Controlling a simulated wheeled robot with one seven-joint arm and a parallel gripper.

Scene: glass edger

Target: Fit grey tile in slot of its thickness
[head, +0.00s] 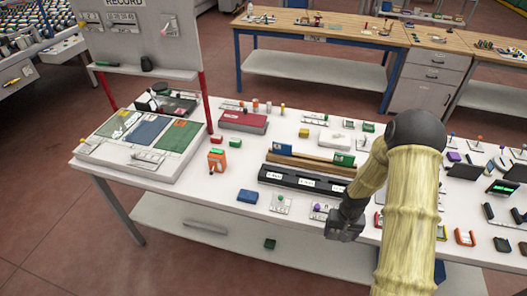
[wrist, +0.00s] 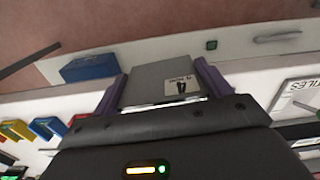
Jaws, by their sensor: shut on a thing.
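A grey tile (wrist: 152,75) with a small printed white label sits between the two purple fingers of my gripper (wrist: 161,78) in the wrist view. My gripper is shut on it. In the head view, my dark gripper (head: 345,226) hangs at the front edge of the table, to the right of and nearer than the slotted block; the tile cannot be made out there. The long black slotted block (head: 272,178) with several white labels lies on the table. The slot widths and label text are too small to read, and its right end is near my arm.
The white table (head: 228,188) is crowded. A blue block (head: 247,196) and a small plate with a green knob (head: 281,204) lie in front of the slotted block. An orange box (head: 217,160) stands left; a wooden strip (head: 310,166) lies behind. The front-left strip is fairly clear.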

